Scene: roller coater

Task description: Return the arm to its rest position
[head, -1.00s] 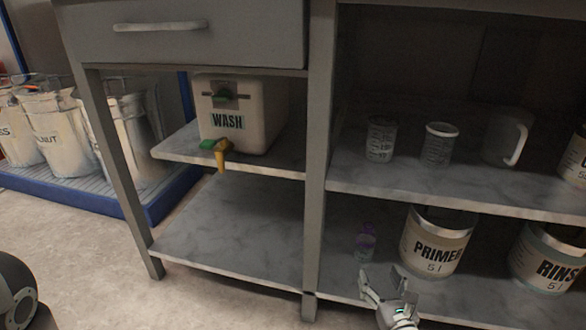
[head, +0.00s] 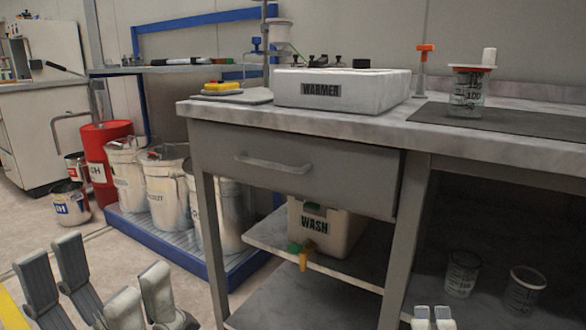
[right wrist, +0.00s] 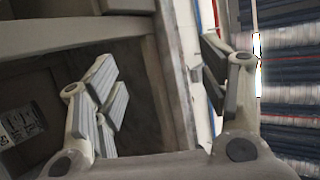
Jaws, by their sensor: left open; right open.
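My left gripper (head: 97,285) is at the lower left of the head view, its grey fingers spread wide with nothing between them. It is over the floor, in front of the bench. My right gripper (head: 432,319) shows only its fingertips at the bottom edge of the head view, in front of the shelves. In the right wrist view my right gripper (right wrist: 158,85) has its fingers wide apart and empty. The arms themselves are mostly out of the picture.
The grey bench (head: 300,123) carries a WARMER box (head: 335,90) and a beaker (head: 467,92). White buckets (head: 168,190) stand on a blue-edged pallet (head: 215,265) at left. Floor is free at far left.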

